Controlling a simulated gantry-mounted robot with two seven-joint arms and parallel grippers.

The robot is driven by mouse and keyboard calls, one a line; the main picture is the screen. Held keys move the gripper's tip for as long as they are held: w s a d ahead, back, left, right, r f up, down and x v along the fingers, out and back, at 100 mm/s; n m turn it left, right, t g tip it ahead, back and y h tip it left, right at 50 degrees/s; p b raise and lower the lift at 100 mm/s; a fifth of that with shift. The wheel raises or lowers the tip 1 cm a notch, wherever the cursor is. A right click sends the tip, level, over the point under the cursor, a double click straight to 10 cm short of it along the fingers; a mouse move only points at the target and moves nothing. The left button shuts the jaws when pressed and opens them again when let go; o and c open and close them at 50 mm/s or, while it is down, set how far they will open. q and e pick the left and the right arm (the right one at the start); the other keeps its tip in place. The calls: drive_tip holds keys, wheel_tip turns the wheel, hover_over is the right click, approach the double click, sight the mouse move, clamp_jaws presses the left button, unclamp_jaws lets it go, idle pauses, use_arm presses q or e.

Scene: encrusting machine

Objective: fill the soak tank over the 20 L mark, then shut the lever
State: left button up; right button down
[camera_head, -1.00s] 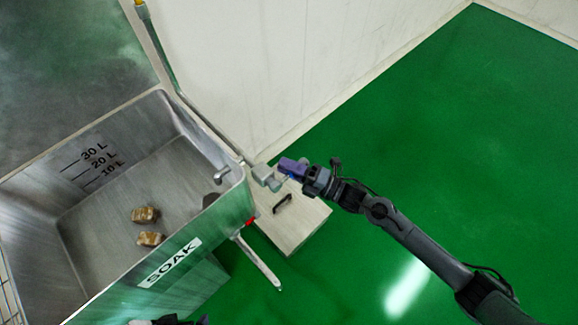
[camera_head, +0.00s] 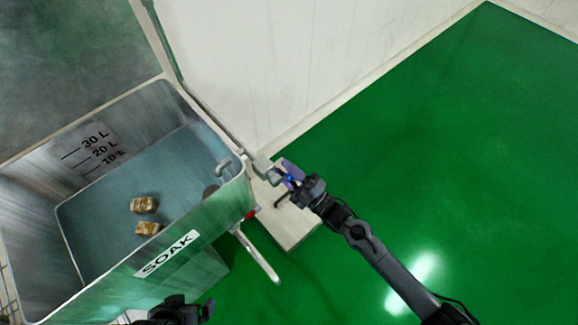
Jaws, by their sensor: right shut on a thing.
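The steel soak tank (camera_head: 130,277), labelled SOAK, stands at the left with two brown-and-white lumps (camera_head: 144,205) in it. Bluish water (camera_head: 105,225) covers its floor. The water's edge on the back wall looks a little below the lowest scale line, under the 10 L, 20 L and 30 L marks (camera_head: 100,148). A spout (camera_head: 223,166) hangs over the tank's right rim. My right gripper (camera_head: 281,177) is shut on the tap lever outside that rim; the gripper largely hides the lever. My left gripper (camera_head: 205,309) shows partly at the bottom edge; its jaws are unclear.
A white drain pipe or handle (camera_head: 258,254) with a red part (camera_head: 251,214) sticks out below the tank's right side. A pale box (camera_head: 287,228) with a dark handle stands beside it. A white wall (camera_head: 300,70) rises behind. The green floor at right is clear.

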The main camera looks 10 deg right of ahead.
drive_tip(key=shift+s+a+f+m+t+h, duration=0.1)
drive_tip(key=shift+a+f+m+t+h, duration=0.2)
drive_tip(key=shift+m, duration=0.6)
drive_tip(key=shift+s+a+f+m+t+h, duration=0.1)
drive_tip(key=shift+f+m+t+h, duration=0.25)
drive_tip(key=shift+m, duration=0.55)
drive_tip(key=shift+r, duration=0.1)
drive_tip(key=c, duration=1)
unclamp_jaws()
drive_tip(key=shift+o, duration=0.2)
drive_tip(key=shift+d, duration=0.1)
drive_tip(key=shift+s+d+p, duration=0.1)
drive_tip(key=shift+s+p, duration=0.1)
drive_tip(key=shift+p, duration=0.15)
drive_tip(key=p+v, duration=0.2)
drive_tip(key=v, duration=0.8)
